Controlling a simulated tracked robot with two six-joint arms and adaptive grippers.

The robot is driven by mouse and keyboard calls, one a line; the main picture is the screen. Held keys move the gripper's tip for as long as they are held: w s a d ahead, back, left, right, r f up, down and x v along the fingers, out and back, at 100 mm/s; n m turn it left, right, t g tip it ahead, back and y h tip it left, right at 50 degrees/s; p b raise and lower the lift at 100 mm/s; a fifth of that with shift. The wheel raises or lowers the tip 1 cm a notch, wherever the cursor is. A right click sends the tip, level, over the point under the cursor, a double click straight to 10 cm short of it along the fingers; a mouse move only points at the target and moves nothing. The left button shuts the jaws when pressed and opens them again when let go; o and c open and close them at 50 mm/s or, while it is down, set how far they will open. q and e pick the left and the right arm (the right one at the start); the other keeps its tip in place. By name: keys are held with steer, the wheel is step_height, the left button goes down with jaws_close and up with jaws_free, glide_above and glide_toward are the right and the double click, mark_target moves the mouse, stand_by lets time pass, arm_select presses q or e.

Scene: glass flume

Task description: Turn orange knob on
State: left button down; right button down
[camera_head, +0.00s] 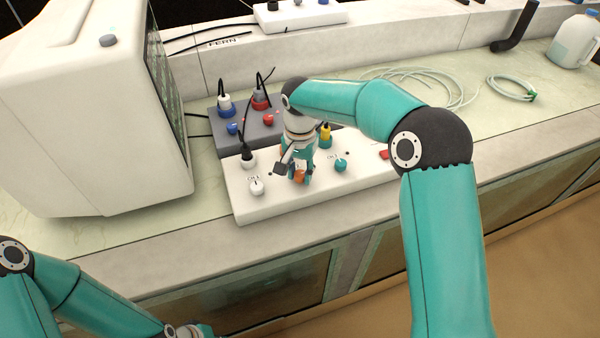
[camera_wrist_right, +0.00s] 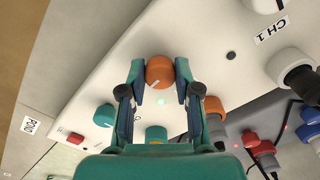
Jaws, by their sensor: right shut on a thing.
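The orange knob (camera_wrist_right: 159,70) sits on the white control box, between the fingertips of my right gripper (camera_wrist_right: 157,72). A pale pointer line marks its face, and a small green light glows on the box beside it. In the head view the orange knob (camera_head: 299,177) shows only in part below my right gripper (camera_head: 296,172), which hides the rest. The right gripper is shut on the knob from above. My left arm shows at the lower left of the head view; its gripper is out of the picture.
A grey box (camera_head: 238,145) lies behind, a large white monitor (camera_head: 90,110) at left. Tubing coils (camera_head: 425,82) lie at right.

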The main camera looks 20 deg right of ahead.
mark_target(300, 173)
steer(key=shift+w+r+m, duration=0.1)
steer(key=shift+m, duration=0.3)
steer(key=c, duration=0.8)
jaws_free()
step_height(300, 173, up, 12)
steer(key=shift+f, duration=0.1)
stand_by(0.4)
